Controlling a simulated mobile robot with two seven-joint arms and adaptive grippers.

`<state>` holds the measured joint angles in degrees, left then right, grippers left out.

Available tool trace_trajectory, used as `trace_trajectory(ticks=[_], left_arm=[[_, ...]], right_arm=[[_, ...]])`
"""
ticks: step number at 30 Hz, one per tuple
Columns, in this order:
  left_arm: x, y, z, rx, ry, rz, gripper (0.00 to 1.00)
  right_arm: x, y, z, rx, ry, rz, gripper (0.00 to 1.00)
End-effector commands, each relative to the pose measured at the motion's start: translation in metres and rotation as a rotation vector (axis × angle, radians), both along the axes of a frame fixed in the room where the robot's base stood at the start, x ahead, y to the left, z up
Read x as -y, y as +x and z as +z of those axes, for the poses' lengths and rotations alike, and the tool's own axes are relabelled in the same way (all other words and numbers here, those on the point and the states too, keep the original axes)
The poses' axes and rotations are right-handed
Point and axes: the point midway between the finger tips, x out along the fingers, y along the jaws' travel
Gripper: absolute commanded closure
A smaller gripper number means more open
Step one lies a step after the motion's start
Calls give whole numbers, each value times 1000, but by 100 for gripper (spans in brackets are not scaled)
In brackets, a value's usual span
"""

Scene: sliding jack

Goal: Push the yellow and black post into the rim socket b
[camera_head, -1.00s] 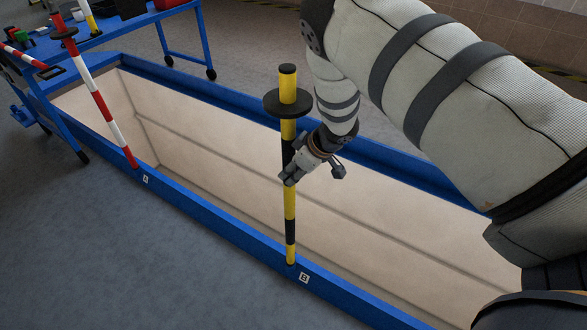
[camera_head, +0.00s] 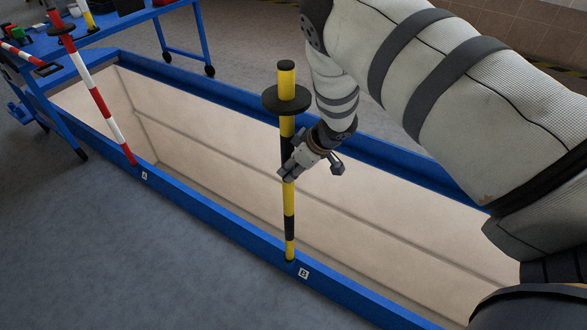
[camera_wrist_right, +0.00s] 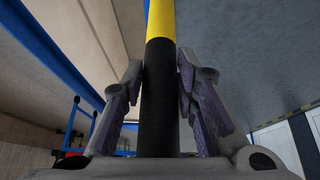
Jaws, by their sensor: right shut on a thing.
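The yellow and black post (camera_head: 289,195) stands nearly upright at the near blue rim, with a black disc (camera_head: 287,101) near its top. Its lower end meets the rim at socket b, beside the white label B (camera_head: 303,273). I cannot tell how deep the end sits. My right gripper (camera_head: 286,171) is shut on the post around its middle. In the right wrist view the post (camera_wrist_right: 160,100) runs between the two fingers (camera_wrist_right: 160,90). My left gripper is not in view.
A red and white post (camera_head: 97,98) leans at the rim by label A (camera_head: 144,176). The blue-rimmed trough (camera_head: 222,226) is empty inside. A blue cart (camera_head: 160,14) with small items stands at the back left. Grey floor lies in front.

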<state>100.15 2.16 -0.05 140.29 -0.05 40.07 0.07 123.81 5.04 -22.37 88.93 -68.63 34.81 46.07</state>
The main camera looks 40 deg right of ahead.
Motion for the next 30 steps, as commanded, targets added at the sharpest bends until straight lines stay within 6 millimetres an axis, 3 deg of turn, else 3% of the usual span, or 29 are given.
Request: trace_trajectory(ticks=[30], left_arm=[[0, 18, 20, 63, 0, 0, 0]], right_arm=[[0, 2, 48, 5, 0, -1, 100]])
